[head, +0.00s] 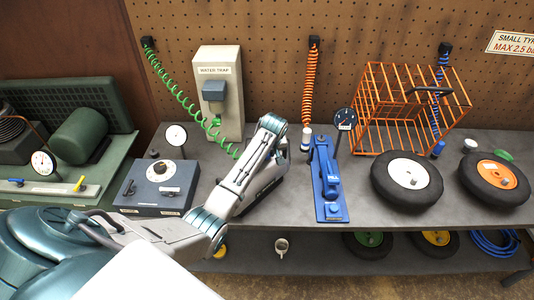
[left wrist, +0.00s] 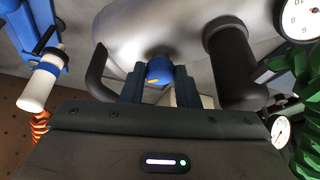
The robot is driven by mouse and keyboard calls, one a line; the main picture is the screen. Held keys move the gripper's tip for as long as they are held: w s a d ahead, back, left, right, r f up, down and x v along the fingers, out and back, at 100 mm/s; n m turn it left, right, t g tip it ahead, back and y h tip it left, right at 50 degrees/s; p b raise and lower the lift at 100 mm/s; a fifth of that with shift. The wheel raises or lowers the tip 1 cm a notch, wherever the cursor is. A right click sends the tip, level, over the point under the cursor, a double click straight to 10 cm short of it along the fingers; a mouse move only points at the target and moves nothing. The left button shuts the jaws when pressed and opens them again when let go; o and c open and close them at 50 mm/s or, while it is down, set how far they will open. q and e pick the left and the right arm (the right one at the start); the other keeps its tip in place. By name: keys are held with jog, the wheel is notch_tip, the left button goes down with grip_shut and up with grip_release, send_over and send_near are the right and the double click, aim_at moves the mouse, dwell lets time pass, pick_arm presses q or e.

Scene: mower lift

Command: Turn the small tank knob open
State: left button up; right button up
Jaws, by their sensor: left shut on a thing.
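A blue knob (left wrist: 159,69) with a small orange mark sits on the pale, rounded small tank (left wrist: 135,30) in the left wrist view. My left gripper (left wrist: 160,84) is shut on this knob, with one dark finger on each side of it. In the head view my left arm reaches over the bench and hides the gripper, the knob and most of the tank. How far the knob is turned, I cannot tell. My right gripper is in neither view.
A blue-grey control box (head: 157,185) and the water trap (head: 219,92) stand left of my arm. A blue tool (head: 325,180), an orange wire cage (head: 410,100) and two wheels stand to the right. A green coiled hose (head: 180,90) hangs close to my arm.

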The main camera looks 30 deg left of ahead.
pick_arm(q)
jog(key=shift+r, duration=0.1)
jog(key=o, duration=1)
jog(key=shift+c, duration=0.2)
